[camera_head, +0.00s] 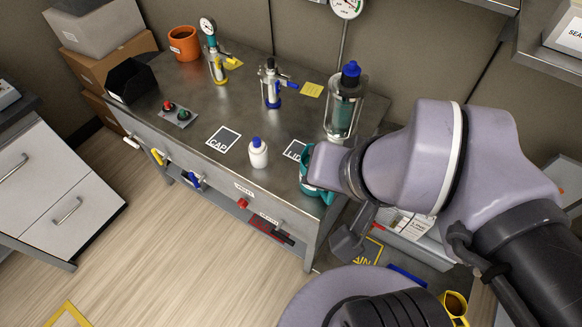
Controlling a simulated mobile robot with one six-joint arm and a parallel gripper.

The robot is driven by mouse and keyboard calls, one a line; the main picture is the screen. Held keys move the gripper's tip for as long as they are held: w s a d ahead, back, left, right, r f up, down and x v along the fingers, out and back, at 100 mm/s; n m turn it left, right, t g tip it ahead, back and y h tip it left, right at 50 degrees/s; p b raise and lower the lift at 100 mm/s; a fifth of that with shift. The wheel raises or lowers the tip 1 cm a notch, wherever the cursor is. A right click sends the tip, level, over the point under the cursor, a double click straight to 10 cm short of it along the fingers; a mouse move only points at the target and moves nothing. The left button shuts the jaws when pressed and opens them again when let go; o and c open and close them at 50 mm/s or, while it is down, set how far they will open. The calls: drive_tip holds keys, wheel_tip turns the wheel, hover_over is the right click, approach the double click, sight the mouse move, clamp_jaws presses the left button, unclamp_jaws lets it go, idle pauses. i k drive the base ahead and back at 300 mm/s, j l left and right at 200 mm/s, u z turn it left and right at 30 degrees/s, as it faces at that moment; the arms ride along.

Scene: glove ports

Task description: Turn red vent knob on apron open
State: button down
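A small red knob (242,203) sits on the front apron of the grey metal bench (300,118), under a small white label (244,190) whose text is too small to read. My arm comes in from the right and ends over the bench's front right corner. Dark grey parts that look like my gripper (349,242) hang below the wrist, right of the red knob and clearly apart from it. The fingertips cannot be made out, so I cannot tell whether it is open or shut.
The apron also carries white (131,142), yellow (158,157) and blue (192,181) handles and a red-outlined plate (268,230). A white bottle (258,155) with a blue cap and a glass cylinder (344,112) stand on the bench. Open floor (170,255) lies in front.

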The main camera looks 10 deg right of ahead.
sight(242, 202)
drive_tip(key=j+z, duration=0.1)
drive_tip(key=j, duration=0.6)
drive_tip(key=k+j+z, duration=0.1)
drive_tip(key=j, duration=0.6)
